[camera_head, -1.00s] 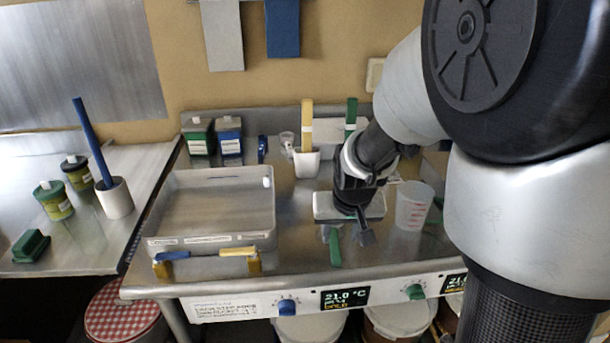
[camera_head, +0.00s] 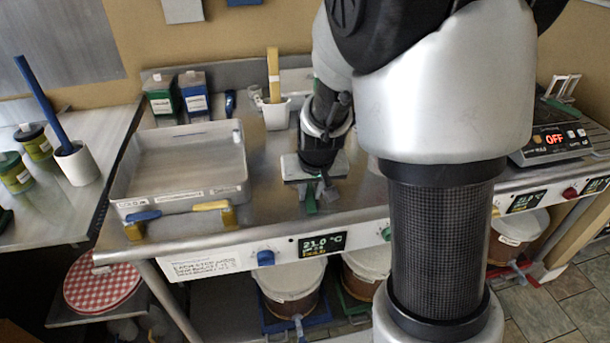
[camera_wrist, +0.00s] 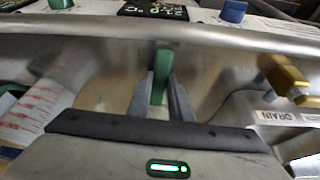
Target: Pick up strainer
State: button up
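A green handle (camera_head: 310,198) lies near the front of the steel bench, before a pale flat block (camera_head: 293,168). It may belong to the strainer; no strainer bowl can be made out. The handle also shows in the wrist view (camera_wrist: 160,72). My gripper (camera_head: 325,190) points down just beside it in the head view. In the wrist view my two grey fingers (camera_wrist: 161,90) flank the handle with little gap. I cannot tell whether they touch it or are shut on it.
A white holder (camera_head: 275,114) with a yellow-handled tool stands behind. A measuring jug (camera_wrist: 42,108) is close beside my gripper. A scale (camera_head: 553,143) stands right. Bench between tray and gripper is mostly clear.

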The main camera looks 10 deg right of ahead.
grip_shut()
jog(key=w+p+v, duration=0.1)
jog(key=p+v, duration=0.1)
jog(key=v, duration=0.6)
jog(key=shift+d+r+n+p, duration=0.2)
jog(key=shift+r+n+p, duration=0.15)
jog(key=shift+n, duration=0.05)
jog(key=shift+s+d, duration=0.1)
